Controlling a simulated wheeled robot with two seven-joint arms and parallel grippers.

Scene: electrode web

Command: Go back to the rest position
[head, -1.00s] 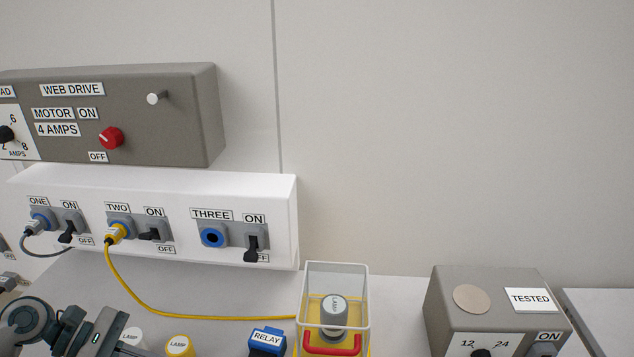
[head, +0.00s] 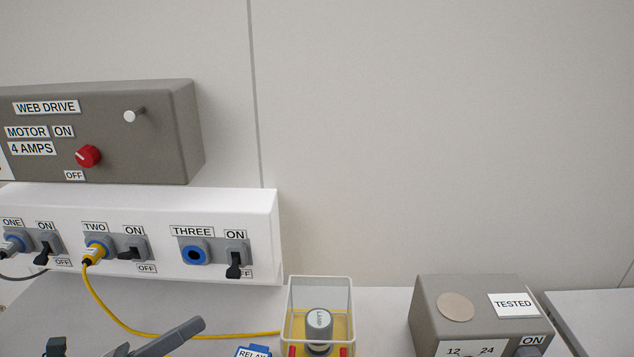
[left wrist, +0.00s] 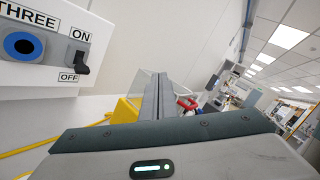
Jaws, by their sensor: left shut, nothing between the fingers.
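My left gripper (head: 194,325) shows at the bottom left of the head view, low in front of the white socket box (head: 228,204). Its fingers are shut with nothing between them and point right and away. In the left wrist view its closed fingers (left wrist: 158,92) stand in front of the clear box on a yellow base, apart from the socket labelled THREE (left wrist: 22,46). Most of my left arm is below the head view's edge. My right gripper is in neither view.
A clear-walled box (head: 319,281) on a yellow base, holding a lamp, stands right of the gripper. A relay (head: 252,352) sits at the bottom edge. A yellow cable (head: 118,318) runs from socket TWO. A grey TESTED box (head: 425,300) stands further right.

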